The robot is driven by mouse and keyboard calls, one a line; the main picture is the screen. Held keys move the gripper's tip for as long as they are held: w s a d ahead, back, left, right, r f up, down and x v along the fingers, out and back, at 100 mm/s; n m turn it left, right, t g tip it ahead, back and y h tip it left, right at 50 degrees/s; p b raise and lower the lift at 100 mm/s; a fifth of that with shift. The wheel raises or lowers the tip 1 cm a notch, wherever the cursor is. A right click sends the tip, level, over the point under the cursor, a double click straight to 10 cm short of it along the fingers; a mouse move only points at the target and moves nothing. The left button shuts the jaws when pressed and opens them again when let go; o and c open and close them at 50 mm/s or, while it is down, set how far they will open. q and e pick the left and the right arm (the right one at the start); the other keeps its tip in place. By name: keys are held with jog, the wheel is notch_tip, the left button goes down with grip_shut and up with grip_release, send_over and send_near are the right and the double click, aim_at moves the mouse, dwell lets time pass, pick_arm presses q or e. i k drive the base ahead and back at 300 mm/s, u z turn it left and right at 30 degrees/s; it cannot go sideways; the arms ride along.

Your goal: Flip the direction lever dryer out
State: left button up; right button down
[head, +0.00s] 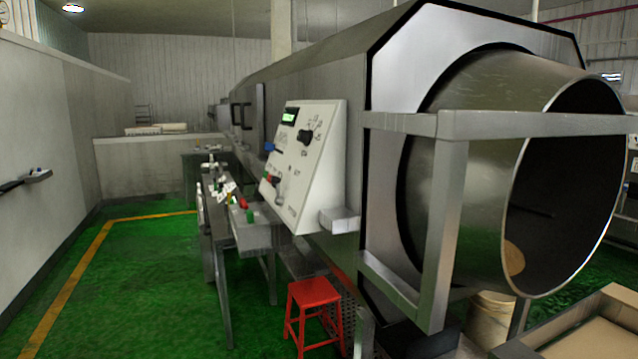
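The large metal drum dryer (305,62) fills the right half of the head view, its open round mouth (560,190) facing the lower right. A sloped white control panel (318,150) is mounted on its near side. The panel carries a green display (289,117), a black dial (305,137), small coloured buttons and a pale grey lever-like part (281,189) low on its left. I cannot tell for sure that this is the direction lever, or which way it is set. Neither of my grippers can be made out in this view.
A red stool (314,308) stands below the panel. A metal frame (450,215) surrounds the drum mouth, with a bucket (490,312) and an open box (580,335) nearby. A narrow bench (222,262) runs alongside. Green floor (150,285) is clear at the left.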

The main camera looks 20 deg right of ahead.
aim_at(279, 201)
jog(key=z, duration=0.35)
jog(key=i, duration=1)
jog(key=u, duration=0.65)
jog(key=i, duration=0.55)
jog(key=u, duration=0.4)
